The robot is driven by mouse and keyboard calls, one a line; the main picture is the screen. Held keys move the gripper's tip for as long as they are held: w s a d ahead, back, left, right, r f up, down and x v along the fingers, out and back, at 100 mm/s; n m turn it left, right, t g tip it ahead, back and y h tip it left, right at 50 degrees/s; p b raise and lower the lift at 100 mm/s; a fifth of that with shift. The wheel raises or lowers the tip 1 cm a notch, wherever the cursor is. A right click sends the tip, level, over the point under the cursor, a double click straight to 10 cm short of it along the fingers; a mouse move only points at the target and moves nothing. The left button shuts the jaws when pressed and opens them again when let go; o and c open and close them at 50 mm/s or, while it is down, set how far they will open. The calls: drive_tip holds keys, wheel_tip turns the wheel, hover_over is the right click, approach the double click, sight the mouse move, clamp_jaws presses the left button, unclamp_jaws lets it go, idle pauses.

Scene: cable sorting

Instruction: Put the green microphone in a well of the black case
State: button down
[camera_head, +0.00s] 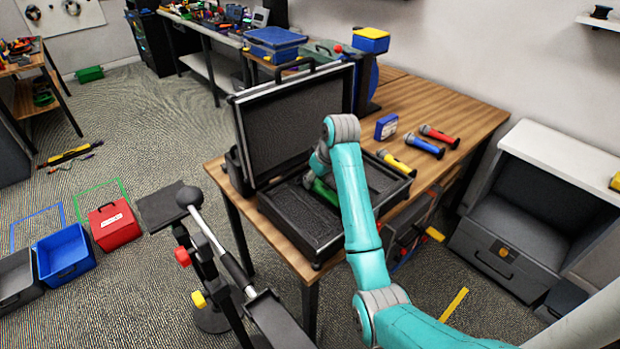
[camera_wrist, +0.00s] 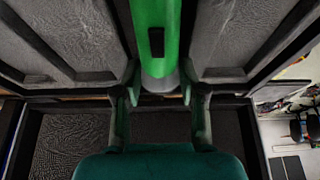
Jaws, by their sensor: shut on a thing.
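The black case (camera_head: 290,230) lies open on the wooden table, its lid (camera_head: 290,125) standing up at the back. The green microphone (camera_head: 325,192) is low over or in the case, partly hidden by my arm. In the wrist view the green microphone (camera_wrist: 155,40) runs up from between the fingertips of my gripper (camera_wrist: 158,95), with a dark switch on its body. My gripper is shut on it. Grey wells (camera_wrist: 60,35) show on both sides of the microphone. I cannot tell whether the microphone touches the well floor.
A yellow microphone (camera_head: 396,162), a blue microphone (camera_head: 424,145) and a red microphone (camera_head: 440,136) lie on the table right of the case. A small blue box (camera_head: 386,126) stands behind them. The raised lid bounds the case at the back.

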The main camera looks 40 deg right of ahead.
drive_tip(key=shift+d+f, duration=0.1)
drive_tip(key=shift+f, duration=0.1)
drive_tip(key=shift+f, duration=0.2)
drive_tip(key=c, duration=0.7)
unclamp_jaws()
drive_tip(key=shift+o, duration=0.2)
